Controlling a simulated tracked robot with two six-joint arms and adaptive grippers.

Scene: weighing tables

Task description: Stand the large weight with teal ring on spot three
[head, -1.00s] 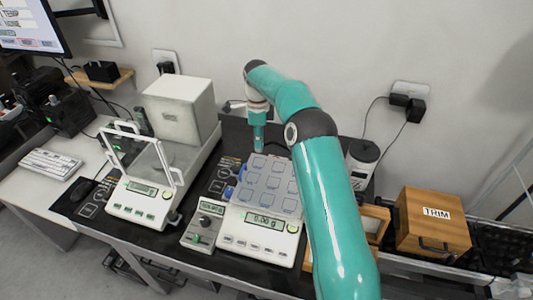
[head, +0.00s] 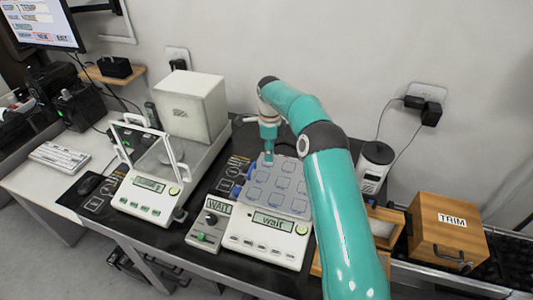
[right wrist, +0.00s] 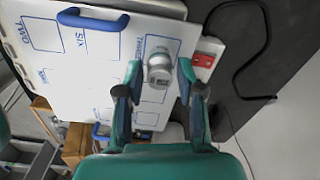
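The weight (right wrist: 159,68) is a small silver-grey cylinder in the right wrist view. It stands upright over the outlined box beside the label that appears to read THREE, on the white spot plate (right wrist: 105,85). My right gripper (right wrist: 160,70) has a teal fingertip on each side of the weight, with narrow gaps showing. In the head view the right gripper (head: 268,150) points down at the back left of the spot plate (head: 246,204). My left gripper is not in view.
The plate lies on a balance (head: 262,240) whose display reads "wait". A small control box (head: 208,222) stands beside it. Left is a balance with a glass draft shield (head: 150,185). Blue handles (right wrist: 92,20) edge the plate. A wooden TRIM box (head: 445,235) stands right.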

